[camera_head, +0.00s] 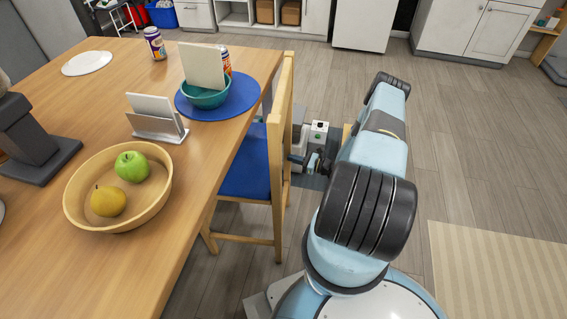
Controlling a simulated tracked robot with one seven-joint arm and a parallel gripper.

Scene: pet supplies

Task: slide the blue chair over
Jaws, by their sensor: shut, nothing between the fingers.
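The blue chair (246,172) has a wooden frame and a blue seat. It stands at the right side of the wooden table (112,55), with its seat partly under the table edge. Its tall back is on the right, seen nearly edge-on. My gripper (299,158) is low, just right of the chair back, and is shut with nothing in it. It looks very close to the back; I cannot tell whether it touches. My arm hides part of the floor to the right.
On the table are a fruit bowl (75,205), a napkin holder (155,117), a blue placemat (242,104) with a teal bowl (207,97), a can (155,44) and a plate (87,63). Wooden floor (480,150) is clear at right; a striped rug (500,280) lies at lower right.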

